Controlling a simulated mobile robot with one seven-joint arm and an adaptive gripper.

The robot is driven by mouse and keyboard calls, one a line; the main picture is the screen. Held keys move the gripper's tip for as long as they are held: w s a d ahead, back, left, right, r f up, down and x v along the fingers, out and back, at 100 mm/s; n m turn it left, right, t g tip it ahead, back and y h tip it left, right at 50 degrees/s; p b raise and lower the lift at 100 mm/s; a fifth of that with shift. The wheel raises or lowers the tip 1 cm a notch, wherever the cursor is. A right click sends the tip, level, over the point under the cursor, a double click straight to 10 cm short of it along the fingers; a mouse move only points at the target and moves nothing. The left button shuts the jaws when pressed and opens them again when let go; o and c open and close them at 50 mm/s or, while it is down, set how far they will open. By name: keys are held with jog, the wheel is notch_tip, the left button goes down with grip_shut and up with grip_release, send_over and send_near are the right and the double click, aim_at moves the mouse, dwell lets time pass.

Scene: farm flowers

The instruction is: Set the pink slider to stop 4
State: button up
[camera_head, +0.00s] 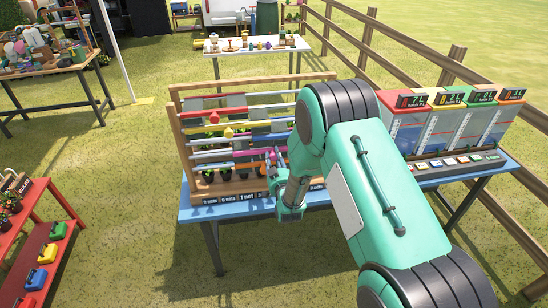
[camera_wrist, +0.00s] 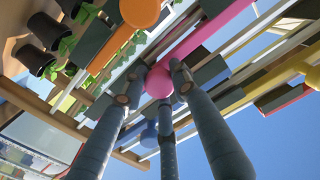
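The pink slider shows in the wrist view as a round pink knob (camera_wrist: 159,82) on a pink bar (camera_wrist: 215,30). In the head view its pink bar (camera_head: 252,153) lies low on the wooden rack (camera_head: 180,130), and its knob is hard to make out by my fingers. My gripper (camera_wrist: 156,85) has its fingers spread around the pink knob in the wrist view, with gaps visible at the sides. I cannot tell whether any finger touches it. In the head view my gripper (camera_head: 279,160) is at the rack's front, partly hidden by my arm. The stop marks cannot be made out.
Other sliders are close: an orange knob (camera_wrist: 140,11), a blue knob (camera_wrist: 149,137) and a yellow one (camera_wrist: 312,76). Potted plants (camera_head: 226,174) stand low in the rack, above labels. Coloured bins (camera_head: 450,121) stand to the right on the blue table (camera_head: 460,178). A wooden fence is behind.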

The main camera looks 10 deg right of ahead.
jog(key=shift+d+r, duration=0.1)
jog(key=shift+d, duration=0.05)
grip_shut()
jog(key=d+b, duration=0.2)
jog(key=d, duration=0.6)
jog(key=shift+d+r+b, duration=0.15)
jog(key=shift+d+b, duration=0.2)
jog(key=shift+b, duration=0.05)
jog(key=shift+w, duration=0.1)
jog(key=o, duration=1.1)
grip_release()
jog(key=shift+d, duration=0.1)
